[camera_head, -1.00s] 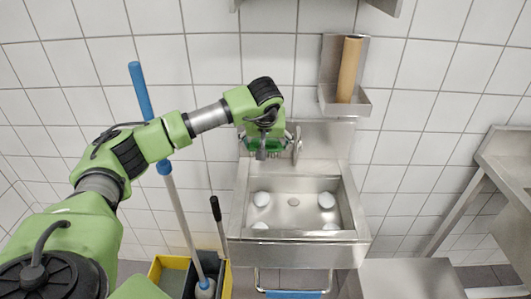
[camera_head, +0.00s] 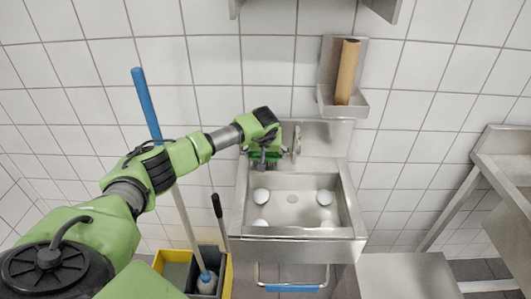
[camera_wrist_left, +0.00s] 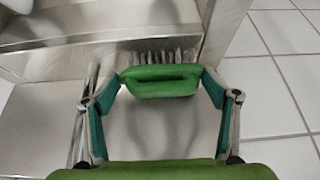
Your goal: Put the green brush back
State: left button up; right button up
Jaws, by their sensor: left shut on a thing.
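My left gripper (camera_head: 264,158) is at the back left corner of the steel sink (camera_head: 351,200), pointing down. It is shut on the green brush (camera_wrist_left: 160,80). In the left wrist view the gripper's fingers (camera_wrist_left: 163,88) hold the brush at its two ends, with its grey bristles on the far side. In the head view the brush is a small green patch, mostly hidden by the gripper. I cannot tell whether the brush touches the sink ledge. My right gripper is not in view.
Several white round objects (camera_head: 325,197) lie in the basin. A faucet (camera_head: 297,142) stands close right of the gripper. A wall holder (camera_head: 327,95) carries a brown roll (camera_head: 347,72). A blue-handled mop (camera_head: 146,105) stands in a yellow-black bucket (camera_head: 226,277) at left.

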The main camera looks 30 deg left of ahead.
pick_arm(q)
jog(key=o, duration=1.2)
jog(key=shift+f, duration=0.1)
jog(key=shift+r, duration=0.3)
jog(key=shift+s+d+r, duration=0.1)
jog(key=shift+r, duration=0.05)
jog(key=b+v, duration=0.3)
jog(key=v, duration=0.8)
jog(key=shift+s+r, duration=0.15)
jog(key=shift+s, duration=0.05)
